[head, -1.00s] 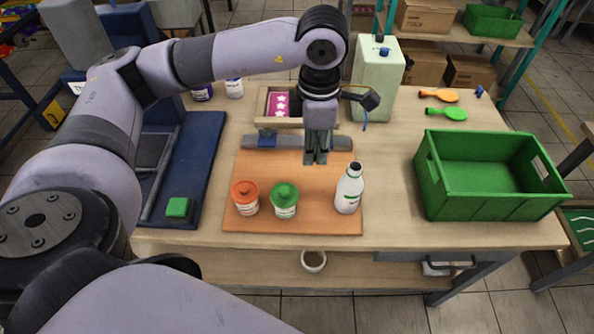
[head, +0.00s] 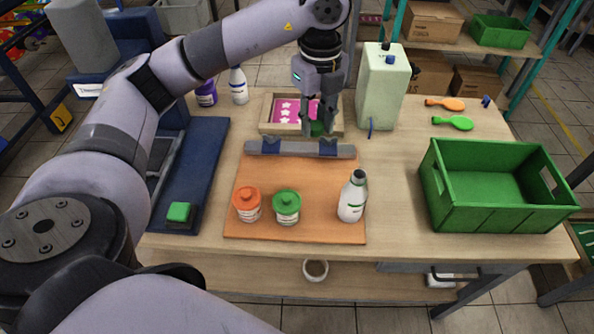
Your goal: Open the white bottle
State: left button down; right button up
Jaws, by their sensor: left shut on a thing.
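The white bottle (head: 351,203) stands upright on the right part of the orange board (head: 305,173). It has a green mark on its label, and its top looks dark, like an open mouth. My left gripper (head: 318,122) is above and behind the board, over the framed pink stencil (head: 285,110), well apart from the bottle. It is shut on a small dark green thing (head: 317,129) that looks like a cap; the fingers partly hide it. My right gripper is not in view.
An orange-lidded jar (head: 247,204) and a green-lidded jar (head: 286,207) stand left of the bottle. A grey bar (head: 345,150) lies along the board's back edge. A pale green canister (head: 381,88) stands behind, and a green crate (head: 500,214) sits at right.

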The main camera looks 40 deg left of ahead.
pick_arm(q)
jog(key=n, duration=0.4)
jog(key=a+n, duration=0.1)
jog(key=n, duration=0.1)
jog(key=shift+w+r+n, duration=0.3)
jog(key=shift+w+r, duration=0.05)
jog(key=shift+r, duration=0.05)
jog(key=shift+f, duration=0.3)
send_over(310, 185)
notch_tip(310, 185, down, 14)
jog(key=shift+s+a+f, duration=0.1)
jog(key=shift+f, duration=0.05)
notch_tip(310, 185, down, 5)
jog(key=shift+f, duration=0.1)
jog(key=shift+f+b, duration=0.15)
jog(key=shift+b, duration=0.15)
jog(key=c, duration=1.3)
grip_release()
